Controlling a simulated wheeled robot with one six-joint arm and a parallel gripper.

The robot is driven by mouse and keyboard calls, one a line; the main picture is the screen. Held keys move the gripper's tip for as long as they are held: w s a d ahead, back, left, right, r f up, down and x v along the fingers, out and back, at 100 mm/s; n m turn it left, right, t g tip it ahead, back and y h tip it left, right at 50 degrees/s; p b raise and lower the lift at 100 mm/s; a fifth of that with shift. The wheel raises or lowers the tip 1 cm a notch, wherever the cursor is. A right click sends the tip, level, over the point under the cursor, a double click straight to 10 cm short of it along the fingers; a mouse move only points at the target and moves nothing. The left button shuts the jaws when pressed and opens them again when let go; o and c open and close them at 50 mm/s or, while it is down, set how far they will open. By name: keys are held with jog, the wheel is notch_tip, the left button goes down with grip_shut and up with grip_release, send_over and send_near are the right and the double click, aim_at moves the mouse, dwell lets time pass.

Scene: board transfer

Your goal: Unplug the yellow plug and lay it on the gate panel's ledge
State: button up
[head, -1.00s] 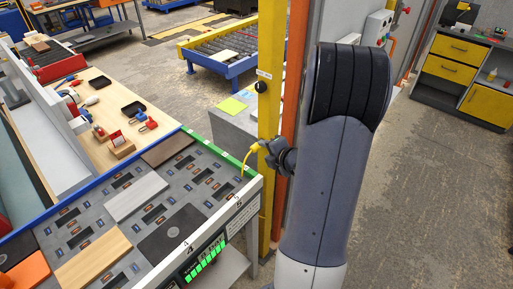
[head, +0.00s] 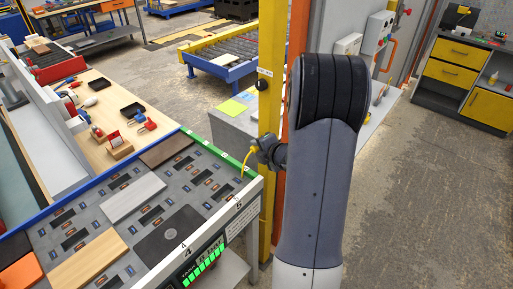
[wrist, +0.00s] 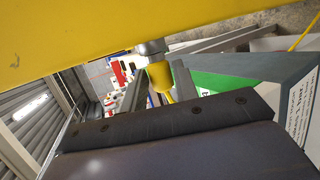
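The yellow plug (wrist: 160,76) sits against a grey socket (wrist: 151,48) on the yellow post in the wrist view. I see no gap between plug and socket. My gripper (wrist: 158,82) has a dark finger close on each side of the plug, and both appear to touch it. In the head view my gripper (head: 264,151) is beside the yellow post (head: 268,110), and a yellow cable (head: 247,163) curves down from it to the board table. The socket is hidden there. I cannot clearly make out the gate panel's ledge.
The board table (head: 190,205) with grey, tan and dark boards stands left of my arm, its green edge (head: 225,157) close to the gripper. A grey block (head: 228,121) with yellow and green pads is behind the post. Open floor (head: 420,200) lies to the right.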

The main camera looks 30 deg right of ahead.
grip_shut()
jog(key=shift+s+a, duration=0.1)
jog(key=shift+a, duration=0.1)
jog(key=shift+s+a+b, duration=0.25)
jog(key=shift+a+b, duration=0.45)
jog(key=shift+a, duration=0.05)
jog(key=shift+s+a, duration=0.1)
jog(key=shift+a, duration=0.15)
jog(key=shift+s+a+f+b, duration=0.1)
jog(key=shift+s+a+b, duration=0.15)
jog(key=shift+a+b, duration=0.35)
jog(key=shift+s+a+b, duration=0.2)
jog(key=shift+a+b, duration=0.2)
jog(key=shift+a, duration=0.25)
jog(key=shift+s+a+b, duration=0.3)
jog(key=shift+a+b, duration=0.05)
jog(key=shift+a, duration=0.4)
